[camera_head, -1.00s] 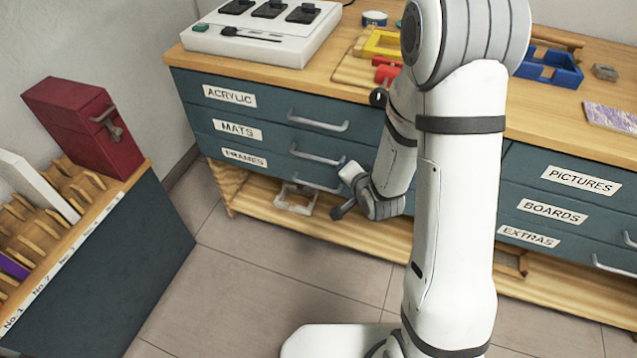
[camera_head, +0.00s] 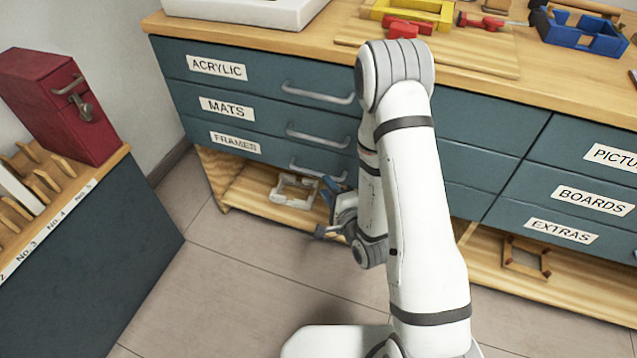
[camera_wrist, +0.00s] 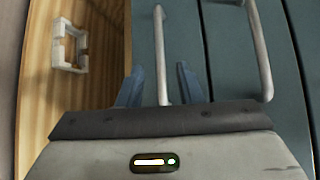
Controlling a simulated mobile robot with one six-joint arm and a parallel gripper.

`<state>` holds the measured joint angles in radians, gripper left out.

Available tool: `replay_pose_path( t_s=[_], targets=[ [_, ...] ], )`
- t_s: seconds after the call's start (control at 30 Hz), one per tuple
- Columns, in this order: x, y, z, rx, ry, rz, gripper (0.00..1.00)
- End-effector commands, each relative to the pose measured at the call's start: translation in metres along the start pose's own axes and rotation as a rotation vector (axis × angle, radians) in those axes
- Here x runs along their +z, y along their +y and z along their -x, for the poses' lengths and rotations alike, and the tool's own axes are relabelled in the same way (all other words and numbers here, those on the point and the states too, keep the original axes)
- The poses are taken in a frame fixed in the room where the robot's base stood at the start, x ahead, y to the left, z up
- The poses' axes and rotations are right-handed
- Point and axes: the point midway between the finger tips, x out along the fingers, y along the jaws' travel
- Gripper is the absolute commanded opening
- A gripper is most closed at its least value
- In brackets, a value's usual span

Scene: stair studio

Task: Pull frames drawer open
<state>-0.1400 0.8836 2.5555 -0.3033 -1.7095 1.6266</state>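The frames drawer (camera_head: 275,159) is the lowest of the left stack, with a white FRAMES label (camera_head: 235,142). Its front looks flush with the drawers above. Its grey bar handle (camera_head: 312,171) also shows in the wrist view (camera_wrist: 160,45). My gripper (camera_head: 330,190) is at the right end of this handle in the head view, partly hidden by my arm. In the wrist view my gripper (camera_wrist: 160,88) is open, one bluish finger on each side of the handle bar. The fingers look apart from the bar; exact depth cannot be told.
The mats handle (camera_wrist: 260,50) lies just right of my fingers in the wrist view. A white frame (camera_head: 295,189) sits on the wooden shelf (camera_head: 250,192) below. A dark cabinet with a red box (camera_head: 58,105) stands left. The floor in front is clear.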

Motion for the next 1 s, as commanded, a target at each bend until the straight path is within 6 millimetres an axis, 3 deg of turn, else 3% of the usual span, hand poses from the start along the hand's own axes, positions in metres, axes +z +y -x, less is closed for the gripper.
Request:
replay_pose_path(
  t_s=[0.13, 0.3, 0.47, 0.83, 1.0],
  targets=[
    [0.0, 0.005, -0.009, -0.004, 0.0, 0.0, 0.33],
    [0.001, 0.001, -0.039, -0.003, -0.001, 0.001, 0.33],
    [0.001, -0.001, -0.055, 0.0, -0.001, 0.0, 0.33],
    [0.002, 0.0, -0.06, 0.0, -0.001, 0.0, 0.33],
    [0.002, 0.0, -0.06, 0.001, -0.001, 0.0, 0.19]
  ],
)
